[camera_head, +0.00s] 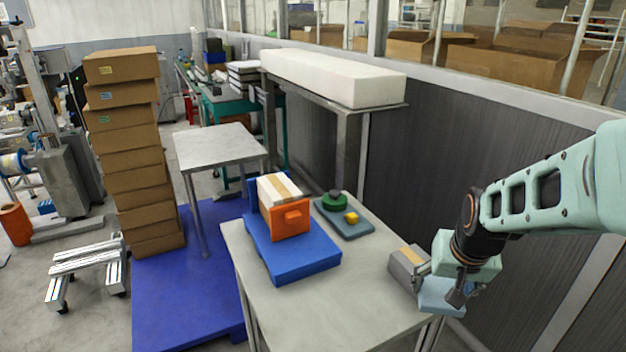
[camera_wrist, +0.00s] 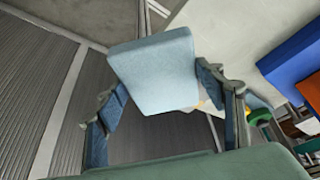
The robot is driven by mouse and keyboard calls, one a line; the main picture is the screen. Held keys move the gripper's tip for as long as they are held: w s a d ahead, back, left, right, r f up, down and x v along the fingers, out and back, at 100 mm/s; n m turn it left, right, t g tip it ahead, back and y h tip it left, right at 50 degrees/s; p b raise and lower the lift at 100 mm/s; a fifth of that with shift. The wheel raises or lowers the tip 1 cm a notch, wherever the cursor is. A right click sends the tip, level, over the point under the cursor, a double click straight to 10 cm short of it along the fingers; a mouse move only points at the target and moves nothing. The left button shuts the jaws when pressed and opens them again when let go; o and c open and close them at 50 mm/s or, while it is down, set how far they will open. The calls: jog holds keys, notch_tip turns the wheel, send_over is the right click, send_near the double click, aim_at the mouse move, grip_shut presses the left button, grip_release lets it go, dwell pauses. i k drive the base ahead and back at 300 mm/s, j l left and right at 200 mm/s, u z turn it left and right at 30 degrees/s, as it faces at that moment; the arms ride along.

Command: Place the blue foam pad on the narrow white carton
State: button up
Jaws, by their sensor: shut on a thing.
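The light blue foam pad (camera_head: 442,297) is held in my gripper (camera_head: 462,290), off the right front edge of the grey table. In the wrist view the foam pad (camera_wrist: 157,75) sits between the two fingers of my gripper (camera_wrist: 162,95), tilted. The narrow white carton (camera_head: 272,190), with a tan tape strip, stands on a blue slab (camera_head: 292,262) on the table, left of my gripper. An orange block (camera_head: 291,222) stands against its near end and hides part of it.
A grey carton with tan tape (camera_head: 406,258) is at the table's right edge, beside my gripper. The grey table's (camera_head: 340,310) front is bare. A panelled wall stands behind on the right.

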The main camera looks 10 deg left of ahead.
aim_at(279, 185)
jog(key=k+j+z, duration=0.25)
jog(key=j, duration=0.3)
jog(key=k+j+z, duration=0.1)
jog(key=j, duration=0.2)
jog(key=k+j+z, duration=0.15)
jog(key=j, duration=0.15)
jog(key=j+z, duration=0.2)
jog(key=j, duration=0.5)
jog(key=i+j+z, duration=0.1)
jog(key=j, duration=0.2)
jog(key=i+j, duration=0.1)
jog(key=j, duration=0.25)
jog(key=z, duration=0.05)
